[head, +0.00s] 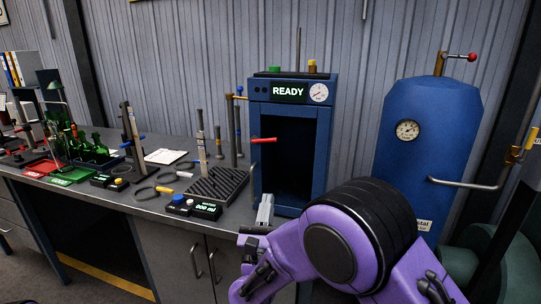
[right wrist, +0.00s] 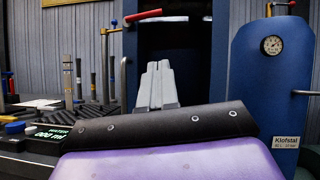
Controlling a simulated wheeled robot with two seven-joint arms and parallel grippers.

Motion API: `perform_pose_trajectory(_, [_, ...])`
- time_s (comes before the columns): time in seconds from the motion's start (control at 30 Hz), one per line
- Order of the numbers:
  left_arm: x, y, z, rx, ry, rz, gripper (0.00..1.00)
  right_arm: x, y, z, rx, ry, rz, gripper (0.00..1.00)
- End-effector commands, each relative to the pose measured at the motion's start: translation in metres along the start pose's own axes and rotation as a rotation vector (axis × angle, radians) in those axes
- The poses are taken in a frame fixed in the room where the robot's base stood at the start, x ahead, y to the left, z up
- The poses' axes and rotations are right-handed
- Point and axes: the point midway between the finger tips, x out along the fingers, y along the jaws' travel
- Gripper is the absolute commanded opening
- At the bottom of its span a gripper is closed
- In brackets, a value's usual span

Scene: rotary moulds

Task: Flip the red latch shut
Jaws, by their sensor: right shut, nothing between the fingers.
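The red latch (head: 263,140) is a short red bar sticking out level across the left side of the dark opening of the blue cabinet (head: 324,150). In the right wrist view the latch (right wrist: 143,15) shows near the top, above and left of the fingers. My right gripper (head: 266,205) is shut and empty, fingers pointing up, in front of the cabinet's lower part. It is below the latch and apart from it. In the right wrist view the gripper's grey fingers (right wrist: 158,72) stand together. My left gripper is out of view.
A display reading READY (head: 288,91) and a gauge (head: 318,92) are on the cabinet's top. A blue tank (head: 427,150) stands to the right. Left on the bench are a dark ridged rack (head: 215,185), a meter box (head: 206,210), tools and green bottles (head: 98,143).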

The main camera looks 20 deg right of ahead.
Motion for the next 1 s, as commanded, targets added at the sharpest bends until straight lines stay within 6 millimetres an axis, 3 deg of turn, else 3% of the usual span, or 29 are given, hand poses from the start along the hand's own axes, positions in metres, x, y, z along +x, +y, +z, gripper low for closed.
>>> perform_pose_trajectory(0.23, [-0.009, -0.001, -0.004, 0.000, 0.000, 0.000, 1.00, 0.018, -0.001, 0.002, -0.003, 0.003, -0.002, 0.00])
perform_pose_trajectory(0.63, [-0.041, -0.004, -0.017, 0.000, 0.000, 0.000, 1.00, 0.104, -0.002, 0.002, -0.006, 0.003, -0.001, 0.00])
perform_pose_trajectory(0.7, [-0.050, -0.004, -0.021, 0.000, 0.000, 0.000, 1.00, 0.114, -0.001, 0.014, -0.006, 0.002, 0.001, 0.00])
perform_pose_trajectory(1.0, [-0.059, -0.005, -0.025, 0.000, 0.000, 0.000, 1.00, 0.129, 0.000, 0.027, -0.006, 0.003, 0.002, 0.00])
